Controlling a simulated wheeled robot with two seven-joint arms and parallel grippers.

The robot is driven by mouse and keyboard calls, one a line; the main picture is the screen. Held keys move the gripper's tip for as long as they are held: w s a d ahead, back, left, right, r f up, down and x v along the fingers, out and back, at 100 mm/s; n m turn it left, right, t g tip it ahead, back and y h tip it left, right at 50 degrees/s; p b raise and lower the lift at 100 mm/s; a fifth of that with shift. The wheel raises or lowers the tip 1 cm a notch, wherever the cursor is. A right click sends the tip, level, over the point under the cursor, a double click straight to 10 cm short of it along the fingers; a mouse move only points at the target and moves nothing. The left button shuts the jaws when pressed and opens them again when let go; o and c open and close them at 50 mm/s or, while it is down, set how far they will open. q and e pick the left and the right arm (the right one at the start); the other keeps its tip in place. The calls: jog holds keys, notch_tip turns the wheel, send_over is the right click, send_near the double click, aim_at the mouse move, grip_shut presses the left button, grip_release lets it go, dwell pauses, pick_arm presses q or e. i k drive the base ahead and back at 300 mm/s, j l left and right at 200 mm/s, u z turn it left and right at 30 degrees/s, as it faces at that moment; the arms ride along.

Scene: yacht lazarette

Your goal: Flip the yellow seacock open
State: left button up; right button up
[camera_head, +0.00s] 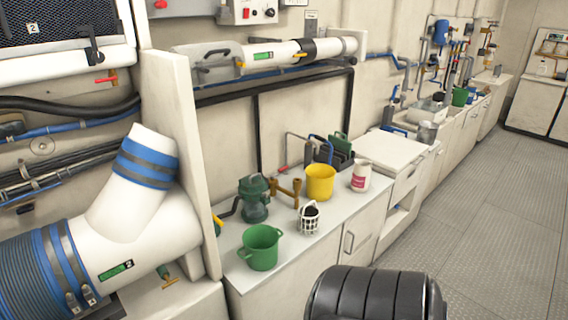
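Several yellow handles show, and I cannot tell for sure which one is the yellow seacock. Yellow fittings (487,50) also show far back on the wall, too small to read. Neither of my grippers is in view.
A white upright panel (180,130) separates the counter from the left pipes. The floor (490,200) at right is clear.

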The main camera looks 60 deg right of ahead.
aim_at(215, 218)
jog(key=z, duration=1.55)
jog(key=i+l, duration=0.45)
jog(key=l, duration=0.2)
jog(key=i+l+z, duration=0.1)
jog(key=i+l, duration=0.35)
jog(key=l, duration=0.2)
jog(key=i+l, duration=0.5)
jog(key=l+z, duration=0.05)
jog(key=l, duration=0.1)
